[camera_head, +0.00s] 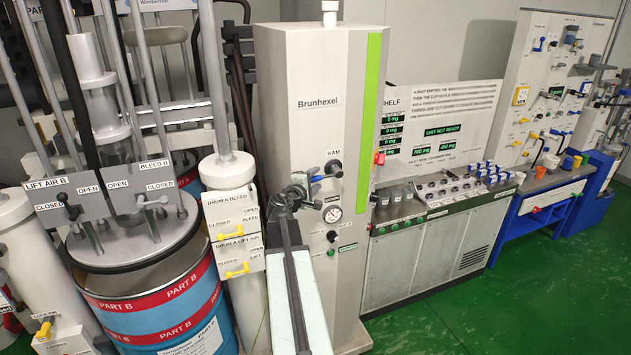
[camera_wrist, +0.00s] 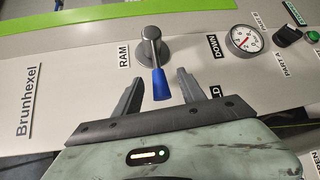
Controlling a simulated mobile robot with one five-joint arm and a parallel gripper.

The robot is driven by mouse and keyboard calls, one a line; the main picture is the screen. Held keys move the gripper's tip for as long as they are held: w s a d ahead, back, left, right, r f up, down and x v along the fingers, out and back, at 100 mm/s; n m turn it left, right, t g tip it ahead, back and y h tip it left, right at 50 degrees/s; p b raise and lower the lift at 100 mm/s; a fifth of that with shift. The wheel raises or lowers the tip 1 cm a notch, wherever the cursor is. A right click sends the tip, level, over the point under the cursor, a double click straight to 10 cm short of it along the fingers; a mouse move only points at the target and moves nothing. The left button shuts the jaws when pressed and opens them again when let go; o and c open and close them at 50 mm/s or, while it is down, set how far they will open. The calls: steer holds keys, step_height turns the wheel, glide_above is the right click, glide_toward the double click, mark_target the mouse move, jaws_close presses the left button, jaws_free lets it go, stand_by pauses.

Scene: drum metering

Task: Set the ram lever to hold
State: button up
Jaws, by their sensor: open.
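The ram lever has a round grey hub and a blue handle (camera_wrist: 160,84) in the wrist view. It also shows in the head view as a blue handle (camera_head: 318,178) left of its dark hub, under the RAM label. The handle points toward my gripper. My gripper (camera_wrist: 157,79) is open, with one finger on each side of the handle tip and visible gaps. A DOWN label (camera_wrist: 213,45) is readable; another label (camera_wrist: 215,90), ending in LD, is partly hidden by my gripper. In the head view my gripper (camera_head: 300,184) is just left of the lever.
A pressure gauge (camera_wrist: 243,40) and a dark switch (camera_wrist: 287,37) are close by on the same Brunhexel cabinet (camera_head: 300,75). A red knob (camera_head: 379,158) is on the cabinet's right side. Yellow drum levers (camera_head: 236,233) are at left. Green floor is clear at lower right.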

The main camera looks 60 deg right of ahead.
steer(key=shift+d+f, duration=0.1)
steer(key=shift+d, duration=0.6)
steer(key=shift+a, duration=0.1)
steer(key=shift+c, duration=0.3)
jaws_close()
steer(key=shift+w, duration=0.1)
stand_by(0.4)
